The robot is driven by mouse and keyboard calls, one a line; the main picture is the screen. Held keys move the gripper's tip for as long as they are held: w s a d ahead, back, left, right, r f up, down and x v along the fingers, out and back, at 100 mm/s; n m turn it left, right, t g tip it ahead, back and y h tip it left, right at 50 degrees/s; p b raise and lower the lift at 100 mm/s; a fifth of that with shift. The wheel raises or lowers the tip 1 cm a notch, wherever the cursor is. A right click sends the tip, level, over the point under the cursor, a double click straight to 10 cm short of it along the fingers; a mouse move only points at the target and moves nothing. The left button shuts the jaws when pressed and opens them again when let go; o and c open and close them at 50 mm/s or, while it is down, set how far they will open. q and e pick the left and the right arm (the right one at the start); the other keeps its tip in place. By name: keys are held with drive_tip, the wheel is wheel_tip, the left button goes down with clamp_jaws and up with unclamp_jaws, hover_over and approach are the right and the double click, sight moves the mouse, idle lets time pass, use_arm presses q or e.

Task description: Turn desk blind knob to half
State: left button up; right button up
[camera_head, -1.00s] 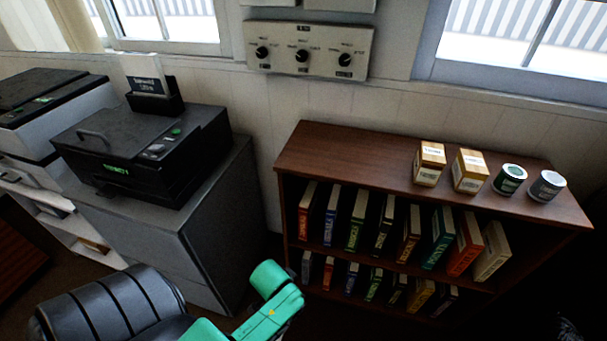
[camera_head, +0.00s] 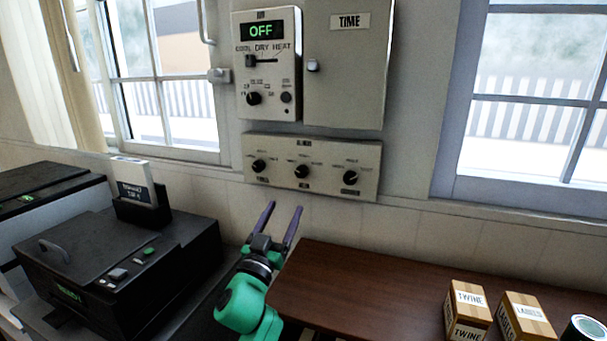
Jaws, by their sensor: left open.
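A pale panel (camera_head: 325,190) on the wall carries a row of three black knobs: a left knob (camera_head: 259,166), a middle knob (camera_head: 302,171) and a right knob (camera_head: 350,177). The small labels around them are too blurred to tell which one is the desk blind knob. My left gripper (camera_head: 285,206) is open and empty, its two purple fingers pointing up at the wall. In the picture its fingertips are just below the panel, between the left and middle knobs, and apart from them. My right gripper is not in view.
Above the panel are a control unit reading OFF (camera_head: 265,30) and a cabinet marked TIME (camera_head: 345,75). A black printer (camera_head: 110,270) stands at left. A brown shelf top (camera_head: 350,285) at lower right holds a TWINE box (camera_head: 467,312) and a LABELS box (camera_head: 525,320).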

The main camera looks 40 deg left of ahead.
sight(301, 176)
use_arm(q)
drive_tip(key=p+x, duration=0.2)
drive_tip(key=x, duration=0.7)
drive_tip(key=shift+w+a+r, duration=0.1)
drive_tip(key=shift+w+a, duration=0.05)
drive_tip(key=x, duration=0.2)
drive_tip(key=shift+w+a, duration=0.1)
drive_tip(key=shift+w, duration=0.15)
drive_tip(key=shift+w+r, duration=0.1)
drive_tip(key=shift+r, duration=0.1)
drive_tip(key=shift+c, duration=0.7)
drive_tip(key=shift+f, duration=0.1)
clamp_jaws()
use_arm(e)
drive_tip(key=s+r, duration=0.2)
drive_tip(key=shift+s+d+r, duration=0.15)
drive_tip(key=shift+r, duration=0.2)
